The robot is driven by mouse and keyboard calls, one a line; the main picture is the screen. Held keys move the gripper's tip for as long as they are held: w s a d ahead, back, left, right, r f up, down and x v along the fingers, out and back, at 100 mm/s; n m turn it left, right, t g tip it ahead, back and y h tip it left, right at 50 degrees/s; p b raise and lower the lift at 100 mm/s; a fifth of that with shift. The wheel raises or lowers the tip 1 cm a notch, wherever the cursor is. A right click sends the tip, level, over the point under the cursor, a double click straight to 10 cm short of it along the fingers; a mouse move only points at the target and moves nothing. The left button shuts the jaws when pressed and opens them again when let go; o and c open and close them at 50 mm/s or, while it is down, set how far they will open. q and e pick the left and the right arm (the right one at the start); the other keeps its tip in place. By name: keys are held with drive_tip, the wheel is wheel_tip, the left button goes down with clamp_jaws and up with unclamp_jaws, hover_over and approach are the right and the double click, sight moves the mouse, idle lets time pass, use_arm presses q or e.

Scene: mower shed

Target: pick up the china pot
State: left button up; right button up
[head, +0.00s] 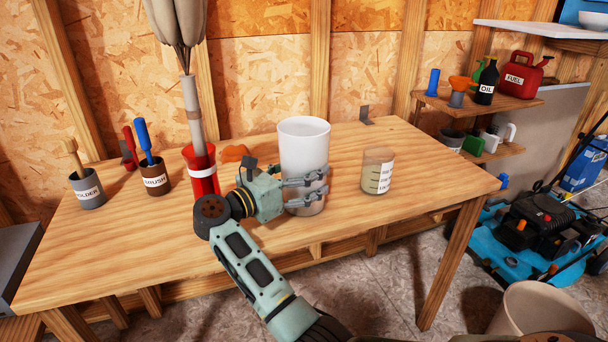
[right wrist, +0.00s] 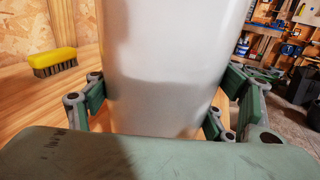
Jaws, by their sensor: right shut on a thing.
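The china pot (head: 304,145) is a tall white cylinder, upright at the middle of the wooden table. My right gripper (head: 305,188) is shut around its lower half, its fingers reaching across from the left. In the right wrist view the pot (right wrist: 165,65) fills the middle, with green finger pads (right wrist: 155,108) at both sides. I cannot tell whether its base touches the table. My left gripper is not in view.
On the table (head: 255,232), a red holder (head: 202,172) with an umbrella stands close left of the gripper, and a measuring beaker (head: 378,171) to the pot's right. Labelled cups (head: 155,180) stand at left. A yellow brush (right wrist: 53,62) shows in the wrist view. The front right tabletop is clear.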

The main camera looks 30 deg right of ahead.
drive_tip(key=c, duration=0.4)
drive_tip(key=shift+r, duration=0.1)
drive_tip(key=shift+r, duration=0.1)
